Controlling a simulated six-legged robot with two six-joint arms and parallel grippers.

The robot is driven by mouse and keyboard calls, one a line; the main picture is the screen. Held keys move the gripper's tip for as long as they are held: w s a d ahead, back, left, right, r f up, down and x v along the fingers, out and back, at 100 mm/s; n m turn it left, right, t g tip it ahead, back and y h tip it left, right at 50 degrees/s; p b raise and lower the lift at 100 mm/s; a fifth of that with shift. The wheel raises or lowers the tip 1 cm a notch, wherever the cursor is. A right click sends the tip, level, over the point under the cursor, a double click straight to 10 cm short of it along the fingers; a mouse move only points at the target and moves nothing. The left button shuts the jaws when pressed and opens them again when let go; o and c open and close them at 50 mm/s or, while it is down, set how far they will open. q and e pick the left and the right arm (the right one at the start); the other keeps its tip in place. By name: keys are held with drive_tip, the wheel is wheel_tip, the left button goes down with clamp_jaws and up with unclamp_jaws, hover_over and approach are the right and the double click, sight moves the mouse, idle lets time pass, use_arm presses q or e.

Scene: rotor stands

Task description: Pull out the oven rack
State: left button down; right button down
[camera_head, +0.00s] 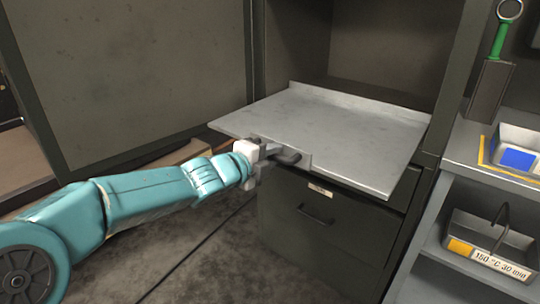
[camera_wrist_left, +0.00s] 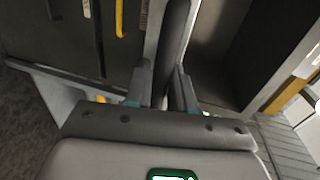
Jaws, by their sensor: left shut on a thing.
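The oven rack (camera_head: 325,135) is a flat grey metal sheet with a low raised back edge. It lies level at the opening of a dark cabinet (camera_head: 350,45), and its front part juts out past the drawer front below. A dark handle (camera_head: 290,158) sits at its front edge. My left gripper (camera_head: 268,155) is at that front edge, shut on the handle. In the left wrist view the dark handle bar (camera_wrist_left: 172,50) runs between the two fingers of my left gripper (camera_wrist_left: 162,88). My right gripper is not in view.
A large dark cabinet door (camera_head: 130,70) stands open at the left. A drawer (camera_head: 330,235) with a handle is below the rack. At the right, a shelf unit (camera_head: 460,150) holds a bin with a blue patch (camera_head: 517,158) and a labelled bin (camera_head: 490,245). Floor is clear in front.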

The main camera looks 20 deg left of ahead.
use_arm(q)
drive_tip(key=shift+w, duration=0.15)
drive_tip(key=c, duration=1.1)
unclamp_jaws()
drive_tip(key=p+v, duration=0.4)
drive_tip(key=v, duration=1.2)
